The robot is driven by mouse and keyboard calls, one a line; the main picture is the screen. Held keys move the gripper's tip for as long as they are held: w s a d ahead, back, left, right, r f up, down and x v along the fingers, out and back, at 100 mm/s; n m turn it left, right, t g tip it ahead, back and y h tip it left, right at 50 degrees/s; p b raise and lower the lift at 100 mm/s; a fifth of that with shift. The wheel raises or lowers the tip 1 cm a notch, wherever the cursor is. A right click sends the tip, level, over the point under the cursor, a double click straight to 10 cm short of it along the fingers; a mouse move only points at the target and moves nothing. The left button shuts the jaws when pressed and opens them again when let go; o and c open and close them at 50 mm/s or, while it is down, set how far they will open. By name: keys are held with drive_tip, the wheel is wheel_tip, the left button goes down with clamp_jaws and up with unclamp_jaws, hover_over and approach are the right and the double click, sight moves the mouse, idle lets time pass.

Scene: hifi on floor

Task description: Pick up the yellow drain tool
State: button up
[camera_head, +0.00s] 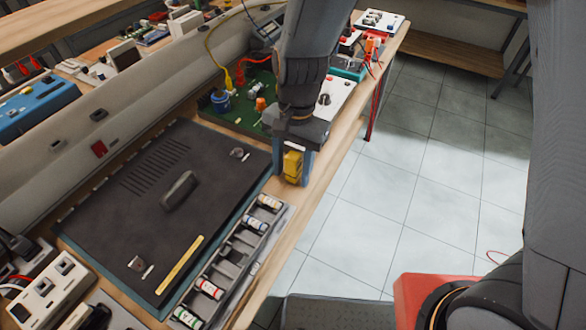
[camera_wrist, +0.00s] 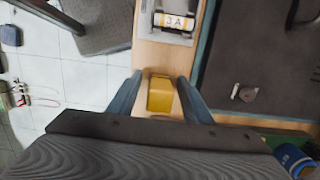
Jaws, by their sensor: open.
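A yellow block-like object, which looks like the yellow drain tool (camera_head: 292,168), is at the wooden bench's edge between the fingers of my gripper (camera_head: 294,165). In the wrist view the yellow drain tool (camera_wrist: 160,95) lies on the wood strip. My open gripper (camera_wrist: 159,82) has one blue-grey finger on each side of it, with a small gap showing on both sides. The gripper points down, and its palm hides the near part of the tool.
A green board (camera_head: 225,112) with wired parts is behind the gripper. Tiled floor (camera_head: 370,210) is open on the right.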

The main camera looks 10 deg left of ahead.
drive_tip(key=c, duration=1.1)
drive_tip(key=shift+r, duration=0.1)
